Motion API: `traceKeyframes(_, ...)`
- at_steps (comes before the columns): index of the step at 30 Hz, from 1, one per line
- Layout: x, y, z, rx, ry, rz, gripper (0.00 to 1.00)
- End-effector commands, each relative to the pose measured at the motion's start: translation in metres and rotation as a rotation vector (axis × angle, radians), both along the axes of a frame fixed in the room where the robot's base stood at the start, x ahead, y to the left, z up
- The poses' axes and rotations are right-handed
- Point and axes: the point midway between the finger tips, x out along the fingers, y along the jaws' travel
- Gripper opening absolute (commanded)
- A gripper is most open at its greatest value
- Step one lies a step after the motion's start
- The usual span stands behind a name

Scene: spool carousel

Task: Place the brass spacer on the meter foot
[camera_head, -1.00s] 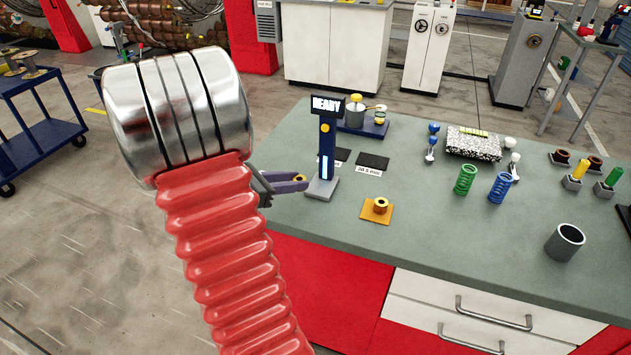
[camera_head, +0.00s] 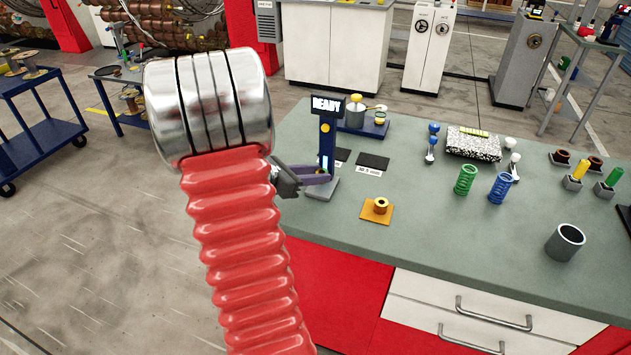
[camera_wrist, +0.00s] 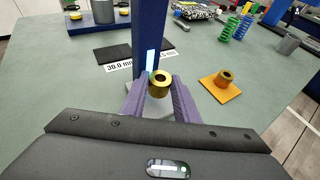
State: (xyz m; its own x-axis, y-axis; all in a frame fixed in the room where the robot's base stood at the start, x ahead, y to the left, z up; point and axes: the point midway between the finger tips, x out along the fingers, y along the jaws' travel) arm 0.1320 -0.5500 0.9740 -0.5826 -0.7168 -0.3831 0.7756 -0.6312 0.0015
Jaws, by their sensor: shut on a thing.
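The brass spacer (camera_wrist: 160,85) is a short gold ring held between the purple fingers of my gripper (camera_wrist: 159,92) in the wrist view. In the head view my gripper (camera_head: 318,177) is in front of the lower post of the meter, and the spacer shows there only as a small yellowish spot. The meter (camera_head: 326,140) is a dark blue post with a READY display and a lit strip. Its grey meter foot (camera_head: 326,190) is partly hidden by my fingers. The spacer appears above the foot; whether it touches it cannot be told.
An orange plate (camera_head: 370,217) with another brass-coloured ring (camera_head: 380,205) lies right of the meter. Dark pads (camera_head: 373,161) with labels lie behind it. Green (camera_head: 465,180) and blue (camera_head: 500,188) springs and a grey cup (camera_head: 564,242) stand further right. The front middle of the bench is clear.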

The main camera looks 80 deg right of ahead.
Motion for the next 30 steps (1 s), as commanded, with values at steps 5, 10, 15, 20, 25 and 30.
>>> traceKeyframes(5,0.000,0.000,-0.021,0.002,0.002,0.001,0.01)
traceKeyframes(10,0.000,0.000,-0.025,0.000,0.001,0.000,0.01)
traceKeyframes(15,0.000,0.000,-0.025,0.000,0.001,0.000,0.01)
traceKeyframes(20,0.000,0.000,-0.027,0.001,0.001,-0.001,0.31)
traceKeyframes(25,0.000,0.000,-0.027,0.001,0.001,-0.001,0.43)
traceKeyframes(30,0.000,0.000,-0.027,0.001,0.001,-0.001,0.46)
